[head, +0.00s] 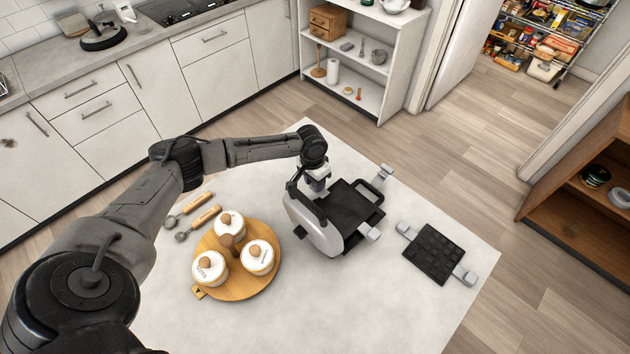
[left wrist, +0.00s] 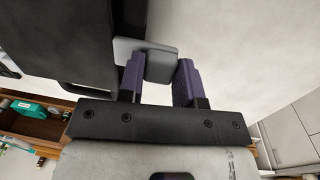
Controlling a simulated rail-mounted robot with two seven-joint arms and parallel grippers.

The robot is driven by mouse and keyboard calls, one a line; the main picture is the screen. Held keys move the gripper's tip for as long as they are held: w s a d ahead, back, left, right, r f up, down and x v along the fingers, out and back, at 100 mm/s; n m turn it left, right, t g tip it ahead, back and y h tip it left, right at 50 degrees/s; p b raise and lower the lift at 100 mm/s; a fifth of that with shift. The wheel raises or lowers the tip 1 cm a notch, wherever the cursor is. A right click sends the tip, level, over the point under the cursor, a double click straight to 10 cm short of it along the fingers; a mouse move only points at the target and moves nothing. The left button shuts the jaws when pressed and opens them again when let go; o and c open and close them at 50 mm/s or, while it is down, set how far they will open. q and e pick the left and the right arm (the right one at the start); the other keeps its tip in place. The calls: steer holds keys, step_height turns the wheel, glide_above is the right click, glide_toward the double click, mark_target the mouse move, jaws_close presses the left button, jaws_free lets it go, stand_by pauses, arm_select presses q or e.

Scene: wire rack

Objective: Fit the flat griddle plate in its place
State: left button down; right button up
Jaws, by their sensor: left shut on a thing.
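The flat griddle plate (head: 352,203) is black and smooth and lies over or in the open appliance (head: 326,236) on the table; I cannot tell whether it is seated. A grey tab (head: 369,232) shows at its near right side. My right gripper is not in view.
A black waffle-pattern plate (head: 433,252) with grey tabs lies right of the appliance. A round wooden tray (head: 268,288) with white lidded jars and two wooden-handled utensils (head: 203,215) are on the left. The table's front and right corner (head: 482,248) have free room.

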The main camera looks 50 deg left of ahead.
arm_select(q)
steer(key=shift+f, duration=0.1)
stand_by(0.3)
steer(key=shift+f+b, duration=0.35)
steer(key=shift+f, duration=0.7)
steer(key=shift+c, duration=2)
jaws_free()
steer(key=shift+r, duration=0.2)
steer(key=shift+r+p, duration=0.85)
steer(key=shift+p, duration=0.35)
steer(key=shift+a+r+p, duration=0.2)
steer(key=shift+r+p, duration=1.05)
steer(key=shift+p, duration=0.15)
steer(key=shift+a+r+p, duration=0.15)
steer(key=shift+r+p, duration=1.05)
steer(key=shift+p, duration=0.2)
